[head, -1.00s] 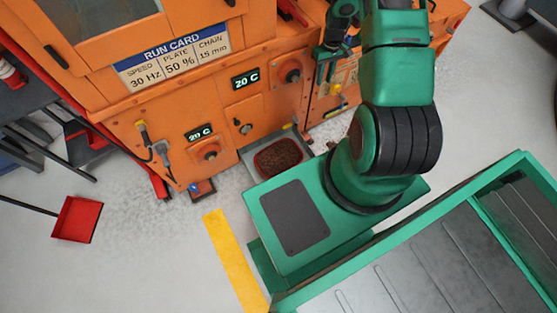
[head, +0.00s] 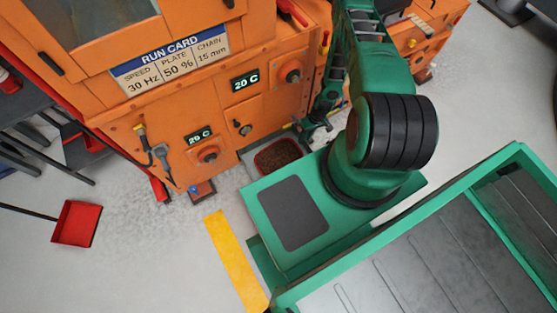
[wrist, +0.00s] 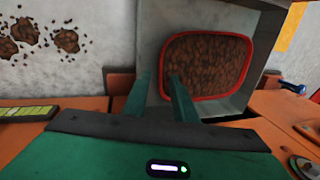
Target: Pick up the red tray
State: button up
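The red tray (head: 257,163) sits low at the base of the orange machine, in a grey metal recess (wrist: 268,28). It is filled with brown pellets. In the wrist view its red rim (wrist: 222,97) shows right of centre. My gripper (head: 314,127) is low beside the machine, to the upper right of the tray in the head view. In the wrist view its two fingers (wrist: 159,80) are apart with nothing between them. The right fingertip overlaps the tray's left edge in the picture; I see no grip on the rim.
The orange machine (head: 130,130) stands close behind and around the tray. My green base lies just in front of it. A red dustpan (head: 75,222) lies on the floor at left. A yellow floor strip (head: 235,262) is at lower centre. Brown pellets (wrist: 66,40) are scattered on the floor.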

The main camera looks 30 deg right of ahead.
aim_at(298, 150)
jog(key=x, duration=1.1)
jog(key=shift+a+f, duration=0.15)
jog(key=shift+a, duration=0.15)
grip_shut()
dwell(1.2)
